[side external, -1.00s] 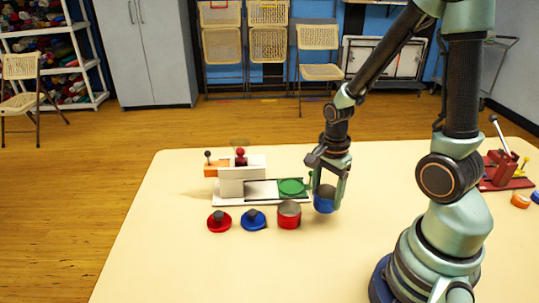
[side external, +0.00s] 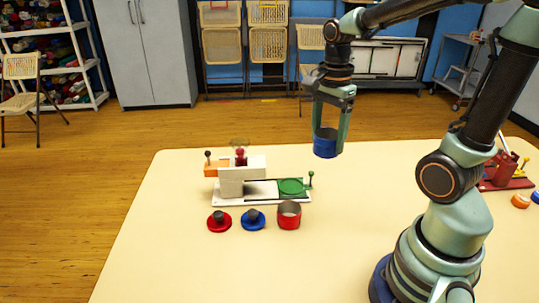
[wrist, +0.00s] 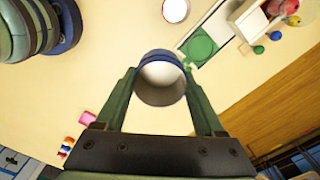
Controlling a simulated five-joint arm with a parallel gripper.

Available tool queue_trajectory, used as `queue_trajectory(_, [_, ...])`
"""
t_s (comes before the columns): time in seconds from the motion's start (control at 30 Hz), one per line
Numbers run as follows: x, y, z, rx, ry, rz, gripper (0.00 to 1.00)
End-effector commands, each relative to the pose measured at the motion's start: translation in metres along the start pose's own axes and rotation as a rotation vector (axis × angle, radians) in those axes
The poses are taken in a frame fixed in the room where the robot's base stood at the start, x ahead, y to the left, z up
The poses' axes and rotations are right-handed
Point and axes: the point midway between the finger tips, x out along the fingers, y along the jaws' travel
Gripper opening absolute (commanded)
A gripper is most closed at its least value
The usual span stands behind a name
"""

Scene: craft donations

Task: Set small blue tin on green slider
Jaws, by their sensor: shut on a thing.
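My gripper (side external: 328,142) is shut on the small blue tin (side external: 325,149) and holds it upright in the air, above and to the right of the green slider. In the wrist view the tin (wrist: 160,90) sits between my two fingers, its open top and pale inside showing. The green slider (side external: 291,186) is a flat round pad at the right end of a white-based device (side external: 241,176) on the table. Nothing stands on the slider. It also shows in the wrist view (wrist: 201,46), beyond the tin.
A red tin (side external: 289,220) stands in front of the slider. A blue knobbed lid (side external: 252,222) and a red knobbed lid (side external: 219,222) lie to its left. A red lever device (side external: 503,176) is at the far right. The table (side external: 190,265) is clear at front left.

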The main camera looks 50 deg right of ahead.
Motion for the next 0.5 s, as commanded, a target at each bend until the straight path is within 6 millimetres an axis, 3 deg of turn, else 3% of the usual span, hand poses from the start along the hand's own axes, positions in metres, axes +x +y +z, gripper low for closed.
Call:
queue_trajectory(0.3, [0.047,-0.062,-0.004,-0.001,-0.001,0.007,0.15])
queue_trajectory(0.5, [0.081,-0.091,-0.006,-0.001,-0.001,0.006,0.15])
